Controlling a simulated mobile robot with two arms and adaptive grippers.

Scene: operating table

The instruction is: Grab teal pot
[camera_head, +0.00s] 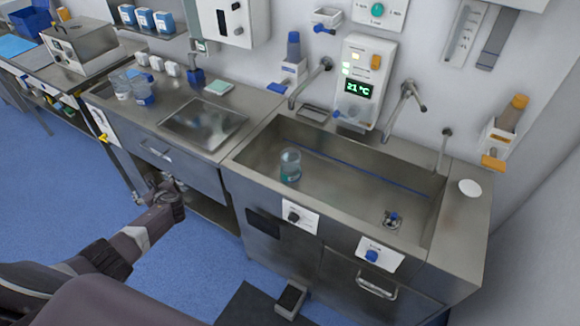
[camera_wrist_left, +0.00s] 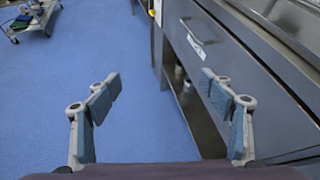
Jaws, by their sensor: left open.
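A clear pot with teal at its base (camera_head: 290,167) stands upright inside the left part of the steel sink basin (camera_head: 340,185). My left gripper (camera_head: 165,188) is in front of the counter, to the left of the sink and well apart from the pot. In the left wrist view the left gripper (camera_wrist_left: 160,82) is open, with nothing between its fingers. The pot is not seen in the left wrist view. My right gripper is not in view.
The counter front with a drawer (camera_head: 165,155) stands right beside my left gripper. Clear containers (camera_head: 143,92) stand on the left counter. A faucet (camera_head: 310,84) and a temperature unit (camera_head: 364,80) are behind the basin. The blue floor (camera_head: 60,190) is open at left.

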